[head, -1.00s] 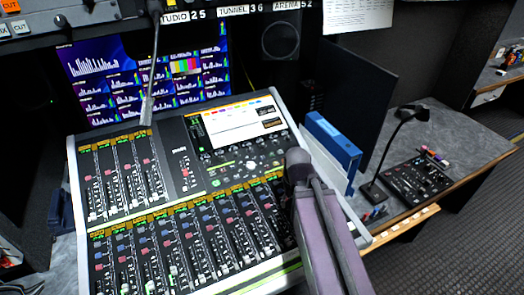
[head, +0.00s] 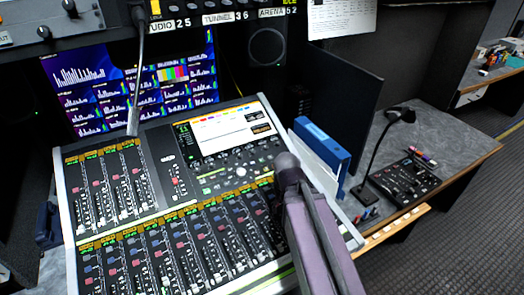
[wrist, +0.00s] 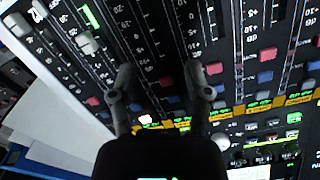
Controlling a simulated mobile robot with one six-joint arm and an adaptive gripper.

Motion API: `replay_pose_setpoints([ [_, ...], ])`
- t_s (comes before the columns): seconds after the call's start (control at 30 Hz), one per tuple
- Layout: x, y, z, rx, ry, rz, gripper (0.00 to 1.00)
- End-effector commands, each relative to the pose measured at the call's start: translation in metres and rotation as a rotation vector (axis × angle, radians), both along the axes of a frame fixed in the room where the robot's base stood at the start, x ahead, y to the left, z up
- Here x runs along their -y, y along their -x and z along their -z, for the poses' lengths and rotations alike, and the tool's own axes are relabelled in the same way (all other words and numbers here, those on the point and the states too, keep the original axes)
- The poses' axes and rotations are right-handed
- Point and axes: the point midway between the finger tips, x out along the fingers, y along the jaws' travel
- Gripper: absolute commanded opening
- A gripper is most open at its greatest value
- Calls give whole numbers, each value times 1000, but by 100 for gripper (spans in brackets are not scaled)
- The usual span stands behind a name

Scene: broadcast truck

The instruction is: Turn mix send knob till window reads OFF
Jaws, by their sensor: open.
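The mixing console (head: 172,215) stands on the desk in the head view. Its knob section (head: 225,178) lies below a bright screen (head: 228,132) and includes one pale round knob (head: 241,171). I cannot tell which knob is the mix send, and its window's reading is too small to make out. My gripper (wrist: 158,72) is open and empty over the console's fader strips in the wrist view. A small lit white spot (wrist: 145,118) shows between its fingers, near the palm. In the head view my arm hides the gripper and part of the console's right side.
A blue binder (head: 322,147) and papers stand right of the console, beside a dark upright panel (head: 342,120). A gooseneck microphone (head: 400,115) and a small black control box (head: 404,180) sit farther right.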

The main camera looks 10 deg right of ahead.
Motion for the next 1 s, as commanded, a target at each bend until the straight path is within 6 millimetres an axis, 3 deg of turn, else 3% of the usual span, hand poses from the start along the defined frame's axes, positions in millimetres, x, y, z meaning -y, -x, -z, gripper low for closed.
replay_pose_setpoints([
  [0.67, 0, -5, -4, 8, 0, 7, 63],
  [0.87, 0, -37, -23, 56, -3, 50, 63],
  [1.0, 1, -77, -47, 122, -9, 109, 63],
])
